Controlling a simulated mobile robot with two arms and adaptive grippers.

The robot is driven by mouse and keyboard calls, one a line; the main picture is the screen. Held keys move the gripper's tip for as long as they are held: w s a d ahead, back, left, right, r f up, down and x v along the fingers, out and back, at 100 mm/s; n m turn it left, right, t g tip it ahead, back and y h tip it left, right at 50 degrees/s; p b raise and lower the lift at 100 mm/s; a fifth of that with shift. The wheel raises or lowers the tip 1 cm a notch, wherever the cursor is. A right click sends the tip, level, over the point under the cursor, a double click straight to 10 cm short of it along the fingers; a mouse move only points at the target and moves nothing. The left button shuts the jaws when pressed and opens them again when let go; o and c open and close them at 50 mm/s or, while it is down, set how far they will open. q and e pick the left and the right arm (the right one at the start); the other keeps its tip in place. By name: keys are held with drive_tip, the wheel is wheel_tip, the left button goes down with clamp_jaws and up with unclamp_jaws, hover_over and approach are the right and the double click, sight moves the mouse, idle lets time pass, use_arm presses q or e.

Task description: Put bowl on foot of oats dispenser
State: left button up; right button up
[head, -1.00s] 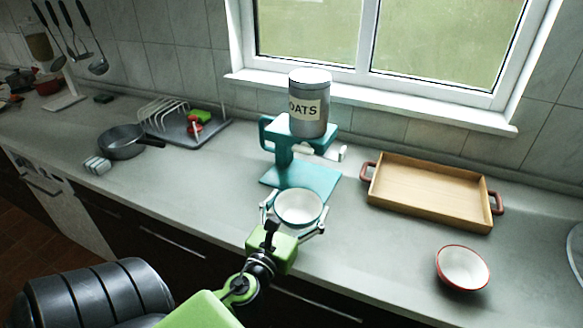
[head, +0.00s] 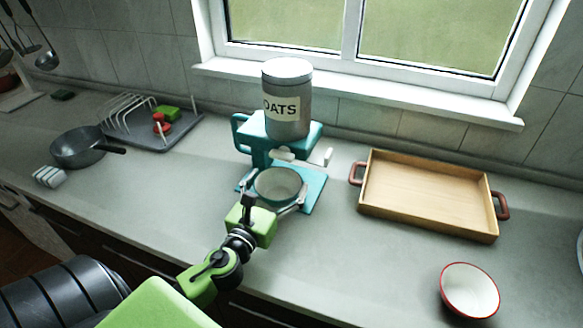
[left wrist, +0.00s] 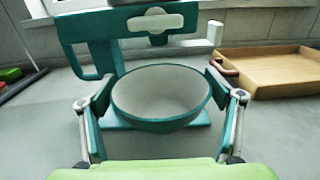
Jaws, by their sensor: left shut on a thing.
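The oats dispenser has a grey canister labelled OATS (head: 286,98) on a teal stand with a flat teal foot (head: 314,188). A white bowl with a teal outside (head: 279,184) is over the front part of the foot, below the dispenser's outlet. It also shows in the left wrist view (left wrist: 160,95). My left gripper (head: 277,192) is shut on this bowl, with a finger on each side (left wrist: 160,100). I cannot tell whether the bowl's base touches the foot. My right gripper is not in view.
A wooden tray with red handles (head: 428,233) stands right of the dispenser. A red-rimmed white bowl (head: 469,290) is at the front right. A dark pan (head: 78,150) and a dish rack (head: 160,138) are on the left. The counter between is clear.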

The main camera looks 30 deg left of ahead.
sight(288, 168)
use_arm(q)
drive_tip(key=p+x, duration=0.1)
drive_tip(key=x, duration=0.7)
drive_tip(key=shift+w+r, duration=0.1)
drive_tip(key=shift+w, duration=0.5)
drive_tip(key=shift+f+b, duration=0.7)
drive_tip(key=shift+f, duration=1.15)
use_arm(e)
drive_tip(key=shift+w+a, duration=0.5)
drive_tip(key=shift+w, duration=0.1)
use_arm(q)
drive_tip(key=shift+f, duration=0.1)
drive_tip(key=o, duration=1)
drive_tip(key=shift+f, duration=0.1)
drive_tip(key=shift+o, duration=1.3)
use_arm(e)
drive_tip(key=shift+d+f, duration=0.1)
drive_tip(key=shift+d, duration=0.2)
